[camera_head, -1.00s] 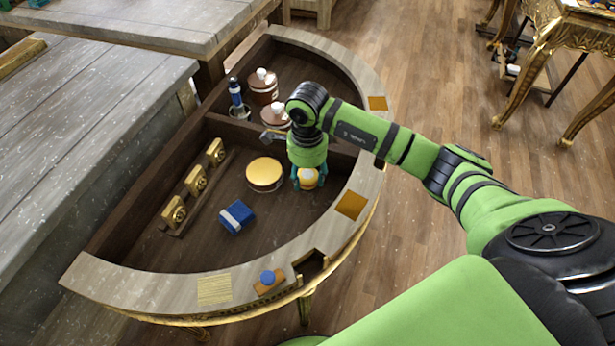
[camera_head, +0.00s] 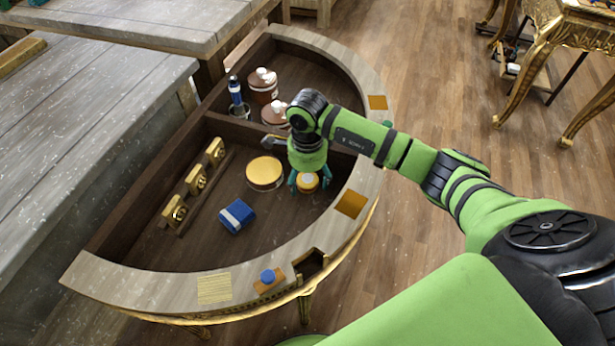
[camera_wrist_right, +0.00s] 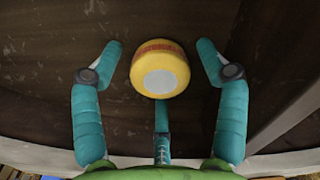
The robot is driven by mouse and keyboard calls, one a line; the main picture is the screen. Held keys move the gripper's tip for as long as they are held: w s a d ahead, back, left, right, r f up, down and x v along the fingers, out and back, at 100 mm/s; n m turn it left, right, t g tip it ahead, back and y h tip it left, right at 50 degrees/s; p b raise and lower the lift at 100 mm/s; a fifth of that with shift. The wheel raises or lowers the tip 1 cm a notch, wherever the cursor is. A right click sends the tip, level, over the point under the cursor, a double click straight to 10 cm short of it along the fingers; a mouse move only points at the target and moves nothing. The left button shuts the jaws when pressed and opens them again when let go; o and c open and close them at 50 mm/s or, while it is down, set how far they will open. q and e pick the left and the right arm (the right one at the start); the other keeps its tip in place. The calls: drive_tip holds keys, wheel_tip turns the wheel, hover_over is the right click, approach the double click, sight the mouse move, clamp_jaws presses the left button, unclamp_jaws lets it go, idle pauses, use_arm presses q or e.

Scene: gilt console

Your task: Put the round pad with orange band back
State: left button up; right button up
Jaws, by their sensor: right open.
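The round pad with orange band (camera_head: 308,182) is a small yellow disc with a pale centre, on the dark floor of the half-round console (camera_head: 135,278) near its right inner wall. In the right wrist view the pad (camera_wrist_right: 160,69) shows its orange band and pale face. My right gripper (camera_head: 307,184) is down over the pad, its teal fingers spread around it. In the wrist view the right gripper (camera_wrist_right: 160,75) is open, with gaps between the fingers and the pad at the sides. My left gripper is not in view.
A larger yellow round tin (camera_head: 265,173) stands just left of my gripper, and a blue box (camera_head: 237,216) lies nearer. Brown lidded jars (camera_head: 264,86) and a blue bottle (camera_head: 237,96) stand behind. Gold pieces (camera_head: 195,180) line a rack. A blue knob (camera_head: 267,276) sits on the front rim.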

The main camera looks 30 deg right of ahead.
sight(307, 178)
wheel_tip(307, 178, up, 12)
drive_tip(key=b, duration=0.2)
idle(1.4)
